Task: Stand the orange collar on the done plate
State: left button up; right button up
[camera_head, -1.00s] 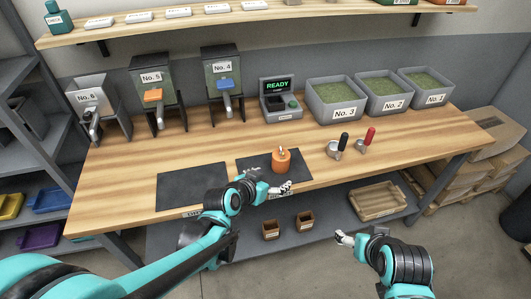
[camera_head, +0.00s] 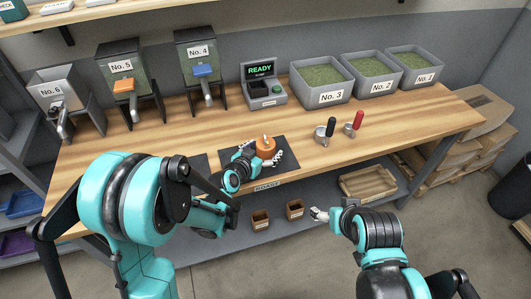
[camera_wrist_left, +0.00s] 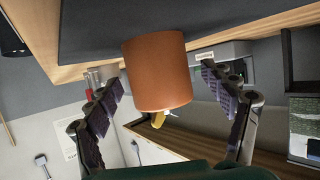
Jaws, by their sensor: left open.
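The orange collar (camera_head: 266,147), a short orange cylinder, stands upright on the right dark plate (camera_head: 288,160), whose front label reads ROAST. A small pale or yellow part shows at its top. My left gripper (camera_head: 263,154) is open, its fingers on either side of the collar in the head view. In the left wrist view, which is turned over, the collar (camera_wrist_left: 157,72) is between the open fingers (camera_wrist_left: 162,80), with gaps on both sides. The left dark plate (camera_head: 200,163), the done plate, is mostly hidden by my left arm. My right gripper (camera_head: 318,214) hangs in front of the bench, apparently empty.
Two scoops with a black handle (camera_head: 329,128) and a red handle (camera_head: 356,121) lie right of the plates. A READY device (camera_head: 263,90), dispensers and grey bins line the back. Small brown boxes (camera_head: 261,220) sit on the lower shelf. Bare wood separates plates and dispensers.

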pick_arm(q)
jog(key=shift+w+d+f, duration=0.25)
jog(key=shift+w+f, duration=0.05)
jog(key=shift+w, duration=0.25)
jog(key=shift+s+r, duration=0.1)
jog(key=shift+c, duration=1.3)
jog(key=c, duration=1.6)
